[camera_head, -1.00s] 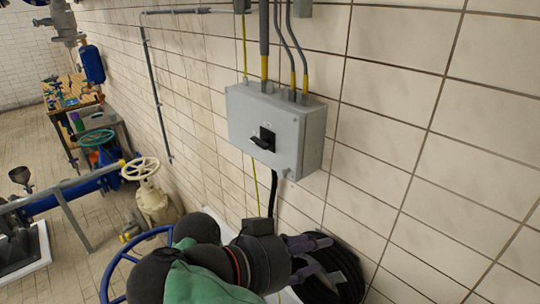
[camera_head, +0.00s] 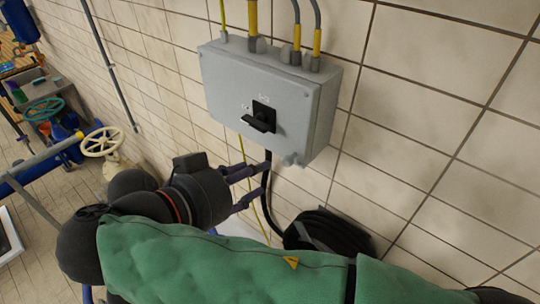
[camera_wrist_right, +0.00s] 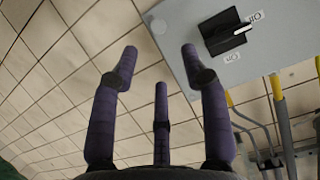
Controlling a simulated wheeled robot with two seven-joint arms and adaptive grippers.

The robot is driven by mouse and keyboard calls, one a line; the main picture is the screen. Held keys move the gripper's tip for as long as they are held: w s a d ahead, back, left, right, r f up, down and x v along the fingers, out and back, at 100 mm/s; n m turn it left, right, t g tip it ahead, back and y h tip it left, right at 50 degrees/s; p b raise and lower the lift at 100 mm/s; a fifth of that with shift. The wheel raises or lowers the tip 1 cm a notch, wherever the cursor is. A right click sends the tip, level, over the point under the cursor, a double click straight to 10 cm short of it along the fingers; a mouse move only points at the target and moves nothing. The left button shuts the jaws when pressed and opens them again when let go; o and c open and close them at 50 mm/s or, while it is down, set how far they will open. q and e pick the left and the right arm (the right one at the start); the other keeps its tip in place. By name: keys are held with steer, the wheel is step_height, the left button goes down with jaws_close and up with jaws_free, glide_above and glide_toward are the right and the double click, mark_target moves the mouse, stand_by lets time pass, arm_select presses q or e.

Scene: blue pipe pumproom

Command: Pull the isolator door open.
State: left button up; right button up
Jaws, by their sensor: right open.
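The isolator (camera_head: 225,90) is a grey box on the tiled wall with its front door shut. A black rotary handle (camera_head: 260,117) sits on the door. The box (camera_wrist_right: 250,62) and handle (camera_wrist_right: 225,32) also show at the upper right of the right wrist view. My right gripper (camera_head: 265,177) is open and empty, just below the lower edge of the box and apart from it. My left gripper is out of view.
Conduits with yellow sleeves (camera_head: 252,18) enter the box top. A black cable runs down from the box to a dark coil (camera_head: 330,235) at the wall. Valve handwheels and blue pipes (camera_head: 45,160) stand at the left. The wall right of the box is clear.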

mark_target(286, 162)
steer(key=x, duration=0.8)
steer(key=shift+w+d+f, duration=0.1)
steer(key=shift+d, duration=0.1)
steer(key=shift+w+d+f, duration=0.2)
steer(key=shift+w+d, duration=0.15)
steer(key=shift+d, duration=0.05)
steer(key=shift+w+f, duration=0.1)
steer(key=shift+w, duration=0.05)
jaws_close()
